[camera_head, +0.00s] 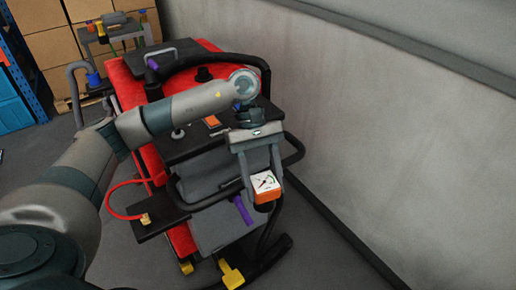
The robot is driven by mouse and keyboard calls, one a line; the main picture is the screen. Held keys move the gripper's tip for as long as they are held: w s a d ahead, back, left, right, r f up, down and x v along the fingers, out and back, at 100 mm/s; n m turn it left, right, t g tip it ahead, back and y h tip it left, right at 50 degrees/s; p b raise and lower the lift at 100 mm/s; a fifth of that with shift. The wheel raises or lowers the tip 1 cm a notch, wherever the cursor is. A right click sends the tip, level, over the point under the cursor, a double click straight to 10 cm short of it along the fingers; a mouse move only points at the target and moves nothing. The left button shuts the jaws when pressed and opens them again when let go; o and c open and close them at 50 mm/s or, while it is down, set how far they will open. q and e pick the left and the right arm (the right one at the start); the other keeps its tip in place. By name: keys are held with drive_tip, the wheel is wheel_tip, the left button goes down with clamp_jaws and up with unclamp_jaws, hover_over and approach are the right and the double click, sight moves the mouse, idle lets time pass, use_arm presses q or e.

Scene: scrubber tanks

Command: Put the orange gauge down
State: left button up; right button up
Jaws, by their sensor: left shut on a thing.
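The orange gauge (265,188), with a white dial face and a needle, is between the fingertips of my left gripper (263,185). The gripper points down and is shut on it. The gauge is in front of the near end of the red scrubber machine (127,88), over its grey tank (215,220). I cannot tell whether the gauge touches anything below it. My right gripper is not in view.
A black handle bar (293,150) curves close to my left gripper. A small black shelf (160,216) carries a brass fitting with a red hose (108,200). A grey wall (400,130) stands at right. Cardboard boxes (50,50) and blue crates (12,105) are at the back left.

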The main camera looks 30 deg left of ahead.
use_arm(q)
drive_tip(key=s+d+f+m+g+y, duration=0.1)
drive_tip(key=s+f+m+y, duration=0.1)
drive_tip(key=f+m, duration=0.3)
drive_tip(key=s+d+f+m+g+y, duration=0.1)
drive_tip(key=s+f+m+y, duration=0.2)
drive_tip(key=f, duration=0.6)
drive_tip(key=shift+s+m, duration=0.85)
drive_tip(key=shift+m, duration=0.15)
drive_tip(key=shift+s, duration=0.1)
